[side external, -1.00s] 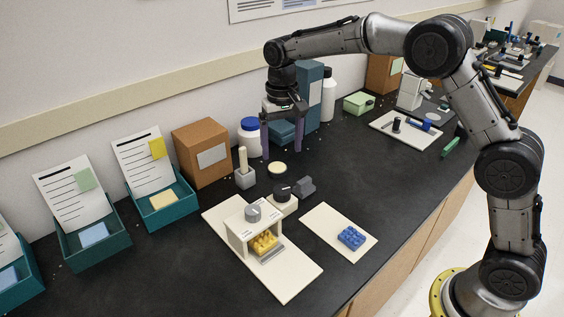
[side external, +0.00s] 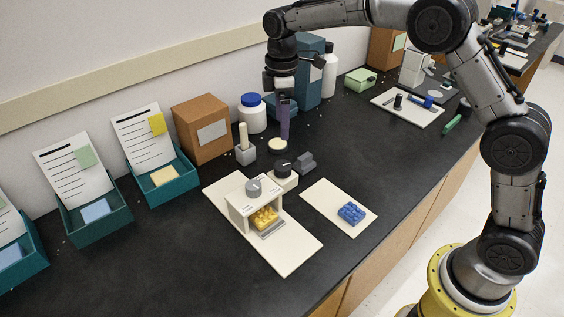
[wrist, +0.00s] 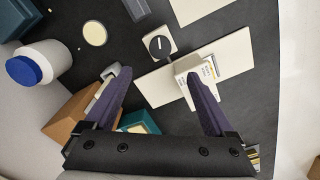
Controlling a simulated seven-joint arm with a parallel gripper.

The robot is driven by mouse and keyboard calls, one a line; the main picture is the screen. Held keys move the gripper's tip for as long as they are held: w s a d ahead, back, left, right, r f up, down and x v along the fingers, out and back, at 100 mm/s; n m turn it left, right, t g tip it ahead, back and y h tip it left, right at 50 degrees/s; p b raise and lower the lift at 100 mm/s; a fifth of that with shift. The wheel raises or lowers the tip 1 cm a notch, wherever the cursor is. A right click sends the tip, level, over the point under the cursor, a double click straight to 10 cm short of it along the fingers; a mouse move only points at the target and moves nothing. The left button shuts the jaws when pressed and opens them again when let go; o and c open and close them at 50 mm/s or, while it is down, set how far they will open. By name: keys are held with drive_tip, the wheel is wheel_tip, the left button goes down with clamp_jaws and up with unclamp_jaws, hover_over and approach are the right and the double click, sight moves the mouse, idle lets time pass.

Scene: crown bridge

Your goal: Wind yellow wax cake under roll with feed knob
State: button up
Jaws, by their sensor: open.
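The yellow wax cake (side external: 264,217), with a studded top, sits on a grey plate in the opening of a cream bridge (side external: 238,222). The bridge carries a grey knob (side external: 253,187) on top; the roll is not clearly visible. A black knob (side external: 282,168) sits on a cream block behind the bridge. The wrist view shows this black knob (wrist: 159,45) with a white pointer line, and the bridge (wrist: 183,72) near one fingertip. My gripper (side external: 284,137) is open and empty, above the bench behind the black knob; its fingers (wrist: 156,76) are spread in the wrist view.
A blue studded block (side external: 351,213) lies on a cream board to the right. A grey holder with a cream peg (side external: 243,145), a round cream disc (side external: 278,146) and a blue-lidded jar (side external: 252,114) stand near my gripper.

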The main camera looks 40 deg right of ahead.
sight(282, 165)
wheel_tip(282, 165, down, 14)
drive_tip(key=shift+r, duration=0.15)
idle(0.4)
drive_tip(key=c, duration=1.4)
